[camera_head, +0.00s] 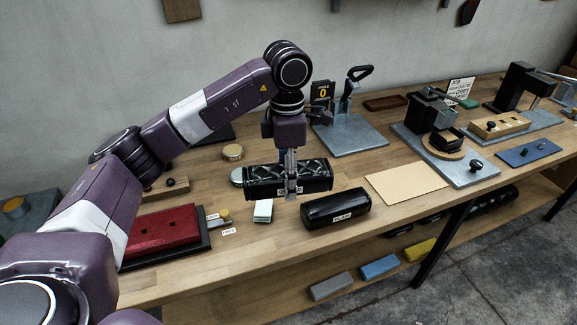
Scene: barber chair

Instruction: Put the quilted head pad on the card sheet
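The quilted head pad (318,177) is a black padded roll with a diamond pattern, in the middle of the bench. My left gripper (291,186) points down over the pad's middle, with a finger in front of its near face. The far side of the grip is hidden, so I cannot tell whether the fingers press on the pad. I cannot tell whether the pad touches the bench. The card sheet (408,183) is a flat, bare tan rectangle to the right. My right gripper is not in view.
A plain black roll (338,209) with a white label lies between the pad and the sheet's near side. A small white-green block (263,211) and a red padded panel (163,231) lie left. A metal fixture (445,160) stands right of the sheet; a lever press (350,132) stands behind.

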